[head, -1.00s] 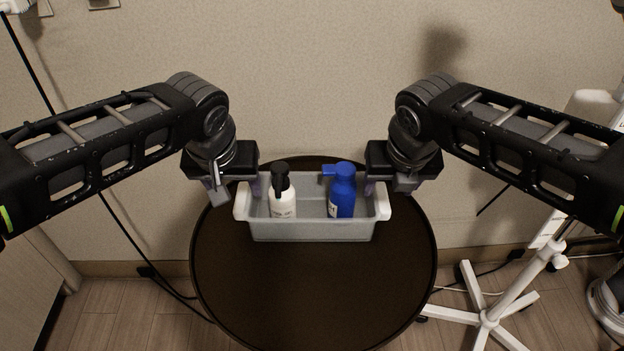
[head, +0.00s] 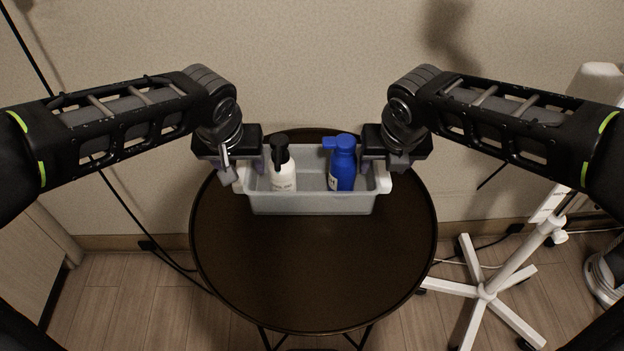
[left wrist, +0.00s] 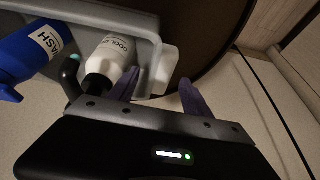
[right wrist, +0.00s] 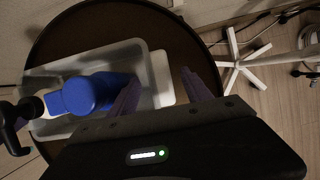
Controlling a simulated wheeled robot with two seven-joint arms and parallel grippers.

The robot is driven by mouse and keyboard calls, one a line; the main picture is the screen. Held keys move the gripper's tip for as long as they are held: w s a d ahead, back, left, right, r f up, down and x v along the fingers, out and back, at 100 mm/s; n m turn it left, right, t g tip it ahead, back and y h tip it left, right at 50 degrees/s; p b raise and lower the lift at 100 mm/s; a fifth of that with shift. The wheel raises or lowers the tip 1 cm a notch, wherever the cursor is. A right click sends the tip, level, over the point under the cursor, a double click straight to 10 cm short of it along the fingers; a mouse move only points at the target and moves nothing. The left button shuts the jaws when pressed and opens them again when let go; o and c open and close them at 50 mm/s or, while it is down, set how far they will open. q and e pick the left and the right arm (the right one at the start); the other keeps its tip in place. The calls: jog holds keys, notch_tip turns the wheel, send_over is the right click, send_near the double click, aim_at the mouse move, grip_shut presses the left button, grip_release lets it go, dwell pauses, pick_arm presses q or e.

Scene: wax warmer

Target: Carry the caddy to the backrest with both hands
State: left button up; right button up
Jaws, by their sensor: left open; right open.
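The caddy (head: 312,204) is a pale grey open tray resting upright on the dark round table, toward its far side. A white bottle with a black pump (head: 283,176) stands in its left part and a blue pump bottle (head: 342,168) in its right part. My left gripper (head: 243,168) is at the caddy's left end, open; in the left wrist view its purple fingers (left wrist: 160,92) lie either side of the white end handle (left wrist: 166,70). My right gripper (head: 379,166) is open at the right end, its fingers (right wrist: 160,92) either side of that handle (right wrist: 162,80). Contact cannot be told.
The round table (head: 312,270) is bare in front of the caddy. A beige wall (head: 320,70) stands close behind. A white wheeled stand (head: 487,292) is on the floor to the right. A dark cable runs down the wall at left.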

pick_arm(q)
jog(key=shift+x, duration=1.25)
pick_arm(e)
jog(key=shift+x, duration=1.25)
pick_arm(q)
jog(key=shift+c, duration=0.5)
pick_arm(e)
jog(key=shift+c, duration=0.5)
pick_arm(q)
grip_shut()
pick_arm(e)
grip_shut()
pick_arm(q)
jog(key=shift+r, duration=0.1)
pick_arm(e)
jog(key=shift+r, duration=0.1)
